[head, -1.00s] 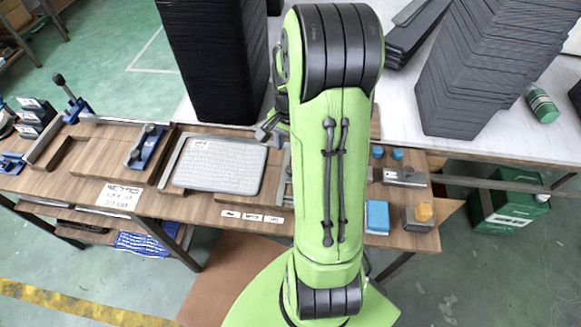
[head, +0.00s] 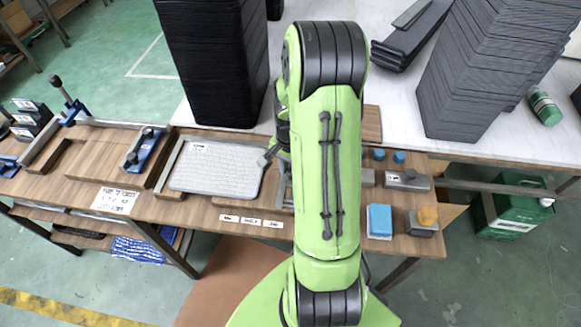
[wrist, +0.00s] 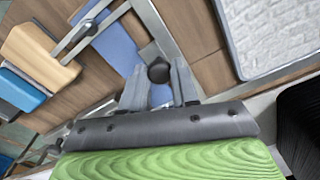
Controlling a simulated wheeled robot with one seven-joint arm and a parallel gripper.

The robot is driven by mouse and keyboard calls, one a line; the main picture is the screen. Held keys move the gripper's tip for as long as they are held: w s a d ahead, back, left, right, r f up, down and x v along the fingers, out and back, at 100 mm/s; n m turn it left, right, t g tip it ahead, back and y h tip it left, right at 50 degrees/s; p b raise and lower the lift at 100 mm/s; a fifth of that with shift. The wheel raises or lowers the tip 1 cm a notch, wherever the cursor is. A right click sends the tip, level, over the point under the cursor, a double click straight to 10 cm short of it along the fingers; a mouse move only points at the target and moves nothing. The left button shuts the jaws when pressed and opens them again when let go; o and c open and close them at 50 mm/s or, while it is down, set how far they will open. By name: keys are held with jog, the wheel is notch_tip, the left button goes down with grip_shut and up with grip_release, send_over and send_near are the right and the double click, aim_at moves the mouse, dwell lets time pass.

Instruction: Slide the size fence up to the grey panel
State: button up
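The grey panel (head: 215,170) is a textured slab lying on the wooden bench left of my arm. It also shows at the upper right of the wrist view (wrist: 270,35). The size fence (wrist: 163,32) is a pale metal bar beside a blue plate (wrist: 117,42) with a black knob (wrist: 158,70). A strip of bare wood separates the fence from the panel. In the head view my arm hides most of the fence. My gripper (wrist: 159,76) has its fingers apart, one on either side of the knob; firm contact does not show.
A metal rail (head: 168,167) runs along the panel's left side. Another blue fixture (head: 146,148) stands further left. A blue block (head: 379,220) and an orange-topped block (head: 425,220) lie right of my arm. Tall black stacks (head: 215,60) stand behind the bench.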

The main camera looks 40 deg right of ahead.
aim_at(268, 177)
grip_shut()
jog(key=w+a, duration=0.4)
jog(key=w, duration=0.1)
jog(key=shift+w, duration=0.15)
jog(key=o, duration=0.9)
grip_release()
notch_tip(268, 177, up, 16)
jog(key=p, duration=0.4)
